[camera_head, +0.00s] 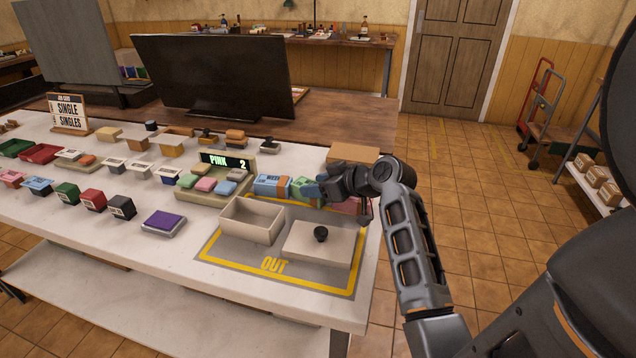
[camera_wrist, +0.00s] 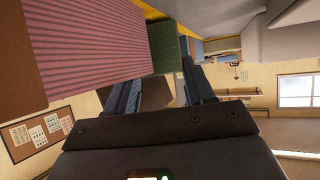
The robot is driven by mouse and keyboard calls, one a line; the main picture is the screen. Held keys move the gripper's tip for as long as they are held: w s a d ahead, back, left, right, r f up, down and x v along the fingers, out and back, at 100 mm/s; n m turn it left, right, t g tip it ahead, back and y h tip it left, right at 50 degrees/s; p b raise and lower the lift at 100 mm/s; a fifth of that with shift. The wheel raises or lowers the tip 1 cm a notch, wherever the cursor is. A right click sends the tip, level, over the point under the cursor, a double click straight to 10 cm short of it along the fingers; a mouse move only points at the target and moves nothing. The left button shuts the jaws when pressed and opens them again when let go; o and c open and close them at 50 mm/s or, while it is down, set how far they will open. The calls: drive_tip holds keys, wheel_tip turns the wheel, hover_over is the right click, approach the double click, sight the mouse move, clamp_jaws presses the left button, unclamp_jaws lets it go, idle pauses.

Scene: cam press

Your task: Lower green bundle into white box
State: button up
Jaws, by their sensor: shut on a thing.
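My gripper (camera_head: 318,189) is shut on the green bundle (camera_head: 300,187), above the back edge of the marked grey area. In the wrist view the ridged green bundle (camera_wrist: 165,47) shows between the fingers of my gripper (camera_wrist: 163,72). The white box (camera_head: 250,229) is open at the top and looks empty. It stands on the left of the grey area, to the left of and nearer than the green bundle. The bundle is outside the box. My fingers hide part of the bundle.
A blue bundle (camera_head: 268,185) stands just left of the green one. A ridged pink bundle (camera_wrist: 95,47) is close beside my gripper. A pale lid with a black knob (camera_head: 320,235) lies right of the box. A sign (camera_head: 228,161) reads PINK 2. Stamps and pads fill the left.

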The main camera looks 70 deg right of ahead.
drive_tip(key=shift+f, duration=0.15)
drive_tip(key=o, duration=1.1)
drive_tip(key=b+v, duration=0.1)
drive_tip(key=v, duration=0.7)
drive_tip(key=shift+f+b, duration=0.15)
drive_tip(key=shift+b, duration=0.25)
